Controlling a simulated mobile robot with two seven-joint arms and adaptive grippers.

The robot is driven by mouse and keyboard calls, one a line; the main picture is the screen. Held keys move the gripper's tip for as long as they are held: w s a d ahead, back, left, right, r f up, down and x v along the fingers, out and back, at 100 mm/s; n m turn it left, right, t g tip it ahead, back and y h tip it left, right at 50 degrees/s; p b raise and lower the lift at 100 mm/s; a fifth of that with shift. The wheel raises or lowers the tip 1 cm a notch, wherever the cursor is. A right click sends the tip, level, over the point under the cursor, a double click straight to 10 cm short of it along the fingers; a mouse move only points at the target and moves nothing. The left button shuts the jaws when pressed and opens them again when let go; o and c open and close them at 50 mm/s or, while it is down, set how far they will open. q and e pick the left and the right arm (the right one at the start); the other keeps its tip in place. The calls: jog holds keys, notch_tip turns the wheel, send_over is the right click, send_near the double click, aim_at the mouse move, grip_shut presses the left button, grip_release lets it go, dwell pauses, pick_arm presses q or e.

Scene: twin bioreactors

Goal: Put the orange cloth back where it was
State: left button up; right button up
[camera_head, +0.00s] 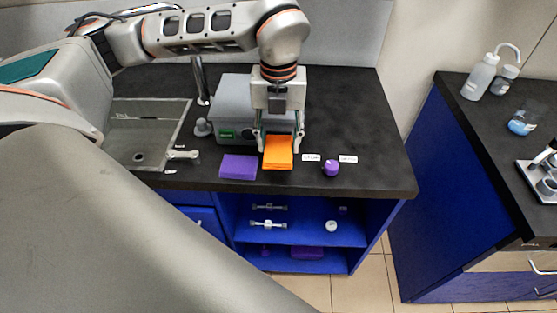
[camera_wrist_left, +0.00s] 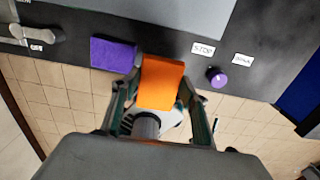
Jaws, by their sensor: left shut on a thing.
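The orange cloth (camera_head: 278,157) is a folded pad over the front part of the dark counter, just right of the folded purple cloth (camera_head: 238,166). My left gripper (camera_head: 279,146) comes down from above, shut on the orange cloth, with one finger on each side. In the left wrist view the orange cloth (camera_wrist_left: 161,82) sits between the fingers, and the purple cloth (camera_wrist_left: 112,54) lies to the left. I cannot tell whether the orange cloth touches the counter. My right gripper is not in view.
A grey box (camera_head: 233,95) stands behind the gripper. A sink (camera_head: 150,125) is at left. The counter's right part (camera_head: 370,140) is clear. Blue shelves (camera_head: 300,230) hold small items below. Another counter (camera_head: 470,150) stands at right.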

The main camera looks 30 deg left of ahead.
aim_at(278, 144)
pick_arm(q)
jog(key=shift+f, duration=3.6)
jog(key=shift+f, duration=0.15)
jog(key=o, duration=0.7)
jog(key=shift+r, duration=0.35)
notch_tip(278, 144, up, 12)
jog(key=shift+f, duration=0.15)
